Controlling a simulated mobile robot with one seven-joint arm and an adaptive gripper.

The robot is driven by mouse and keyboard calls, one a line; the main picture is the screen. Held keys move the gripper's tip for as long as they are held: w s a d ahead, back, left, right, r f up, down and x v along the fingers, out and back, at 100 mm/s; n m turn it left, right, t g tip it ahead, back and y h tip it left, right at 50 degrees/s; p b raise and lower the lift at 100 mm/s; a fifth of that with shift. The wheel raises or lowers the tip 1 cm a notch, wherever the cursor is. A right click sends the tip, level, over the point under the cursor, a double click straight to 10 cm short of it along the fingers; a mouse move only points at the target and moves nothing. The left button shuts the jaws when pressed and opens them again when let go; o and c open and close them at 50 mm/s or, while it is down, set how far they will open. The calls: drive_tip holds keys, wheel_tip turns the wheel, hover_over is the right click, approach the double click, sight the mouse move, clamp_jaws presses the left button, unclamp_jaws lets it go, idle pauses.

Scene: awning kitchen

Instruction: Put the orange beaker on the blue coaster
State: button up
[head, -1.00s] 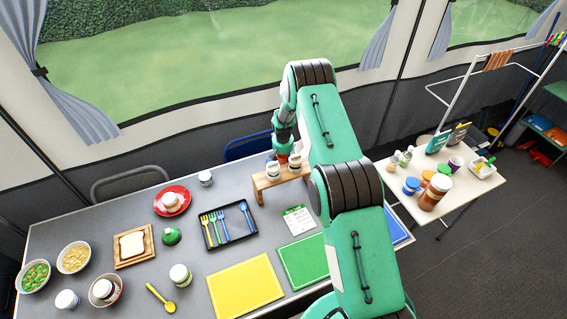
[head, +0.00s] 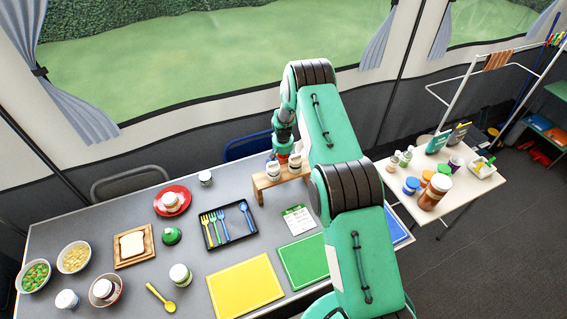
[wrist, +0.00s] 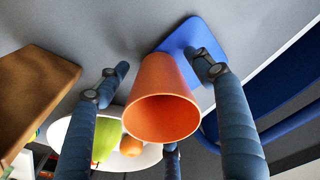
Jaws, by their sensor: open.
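The orange beaker (wrist: 160,100) is in the middle of the wrist view, its open mouth toward the camera. My gripper (wrist: 160,64) is open, its fingers spread around the beaker, with gaps showing at the sides. The blue coaster (wrist: 208,40) lies behind the beaker on the grey table. The beaker's far end overlaps the coaster's left edge in the picture; I cannot tell whether it rests fully on it. In the head view my gripper (head: 283,150) is low behind the wooden stand, with an orange-red patch below it. The coaster is hidden there.
The wooden stand (head: 262,190) bears white jars close to my gripper, and a brown wooden surface (wrist: 30,95) shows at left in the wrist view. A white plate (wrist: 62,130) with fruit is near the beaker. A blue chair (head: 248,144) stands behind the table.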

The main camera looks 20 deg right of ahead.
wheel_tip(320, 180, up, 12)
drive_tip(key=shift+s+a, duration=0.3)
drive_tip(key=shift+s, duration=0.15)
drive_tip(key=shift+r, duration=0.1)
idle(0.8)
drive_tip(key=s+a+r+t, duration=0.1)
drive_tip(key=s+a+r, duration=0.2)
drive_tip(key=r, duration=0.9)
drive_tip(key=s+a+r, duration=0.2)
drive_tip(key=s+r, duration=0.1)
drive_tip(key=r, duration=0.9)
drive_tip(key=s+a+r+n+t, duration=0.1)
drive_tip(key=s+a+r, duration=0.1)
drive_tip(key=s+r, duration=0.5)
drive_tip(key=s+a+r, duration=0.3)
drive_tip(key=s+r, duration=0.2)
drive_tip(key=r, duration=0.4)
drive_tip(key=s+a+r+n+t, duration=0.1)
drive_tip(key=s+a+r, duration=0.1)
drive_tip(key=s+r, duration=0.45)
drive_tip(key=s+a+r+t, duration=0.1)
drive_tip(key=s+a+r, duration=0.15)
drive_tip(key=s, duration=0.75)
drive_tip(key=s+a+r, duration=0.1)
drive_tip(key=s+a, duration=0.1)
drive_tip(key=s, duration=1.7)
drive_tip(key=shift+a+n+t+y, duration=0.3)
drive_tip(key=shift+n+t, duration=0.1)
